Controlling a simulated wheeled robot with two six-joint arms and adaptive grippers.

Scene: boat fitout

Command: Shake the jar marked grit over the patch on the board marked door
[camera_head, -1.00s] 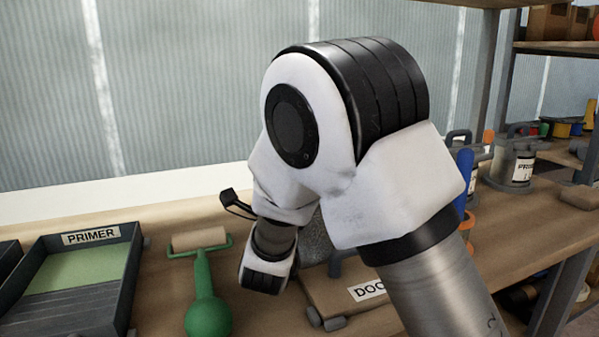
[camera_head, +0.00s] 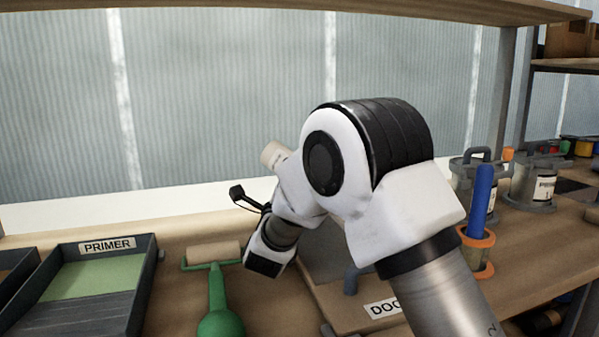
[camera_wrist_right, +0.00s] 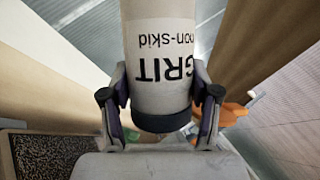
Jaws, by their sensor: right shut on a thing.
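The cream jar marked GRIT (camera_wrist_right: 160,55) is between the two fingers of my right gripper (camera_wrist_right: 160,95); its lettering is upside down in the right wrist view. A dark band is at its near end. In the head view a cream end of the jar (camera_head: 274,154) sticks up behind my right wrist, and the gripper's fingers are hidden. The board (camera_head: 352,302), its label partly covered and reading "DOO", lies below my right arm. A dark, grainy patch (camera_wrist_right: 42,155) shows at lower left in the wrist view. My left gripper is not in view.
A tray marked PRIMER (camera_head: 153,268) and a green-handled roller (camera_head: 220,320) are left of the board. A blue-handled tool (camera_head: 481,200) in an orange ring stands to the right. Lidded cans (camera_head: 535,180) are farther right. A shelf edge (camera_head: 300,8) runs overhead.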

